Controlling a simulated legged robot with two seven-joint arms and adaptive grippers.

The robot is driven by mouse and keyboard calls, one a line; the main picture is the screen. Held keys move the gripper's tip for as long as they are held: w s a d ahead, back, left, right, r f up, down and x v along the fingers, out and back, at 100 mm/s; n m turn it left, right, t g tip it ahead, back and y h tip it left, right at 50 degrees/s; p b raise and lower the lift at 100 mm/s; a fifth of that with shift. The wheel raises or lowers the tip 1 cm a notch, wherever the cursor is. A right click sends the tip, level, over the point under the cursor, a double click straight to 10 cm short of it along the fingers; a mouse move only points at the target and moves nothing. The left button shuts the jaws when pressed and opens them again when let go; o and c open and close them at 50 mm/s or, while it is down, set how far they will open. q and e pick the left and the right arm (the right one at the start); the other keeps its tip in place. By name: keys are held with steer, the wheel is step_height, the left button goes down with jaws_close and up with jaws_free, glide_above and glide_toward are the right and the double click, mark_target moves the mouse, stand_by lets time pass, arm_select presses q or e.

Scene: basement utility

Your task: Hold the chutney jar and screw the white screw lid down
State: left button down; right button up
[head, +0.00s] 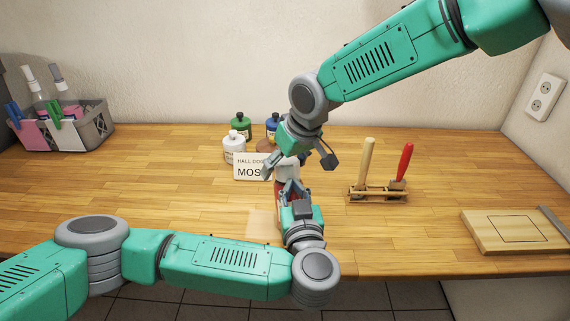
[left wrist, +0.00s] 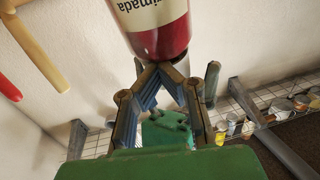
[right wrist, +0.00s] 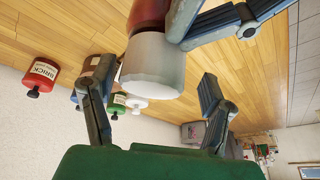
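The chutney jar (left wrist: 160,30) is dark red with a pale label and appears upside down in the left wrist view. In the head view, only slivers of red show beside my left gripper (head: 291,187). That gripper's fingers (left wrist: 160,70) are closed in against the jar. In the right wrist view, the white screw lid (right wrist: 152,66) sits against the red jar (right wrist: 149,14), with a left finger touching beside it. How far it is threaded cannot be told. My right gripper (right wrist: 155,100) is open, with its fingers spread on either side below the lid.
A card (head: 250,167) and several paint bottles (head: 234,146) stand behind the jar. A wooden rack (head: 377,193) with two upright handles is to the right. A board (head: 515,231) lies farther right, and a grey caddy (head: 97,127) stands far left.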

steer(key=shift+d, duration=0.1)
steer(key=shift+o, duration=0.3)
steer(key=v, duration=1.2)
steer(key=s+d+f+n+t+y, duration=0.2)
steer(key=s+d+f+t+y, duration=0.1)
steer(key=d+f+t+y, duration=0.35)
steer(key=shift+g+y, duration=0.55)
steer(key=shift+g, duration=0.1)
steer(key=x, duration=1.2)
steer(key=shift+s+a+f, duration=0.1)
steer(key=shift+s+f, duration=0.1)
steer(key=shift+f, duration=0.2)
steer(key=shift+c, duration=0.4)
steer(key=c, duration=1.2)
steer(key=o, duration=1.2)
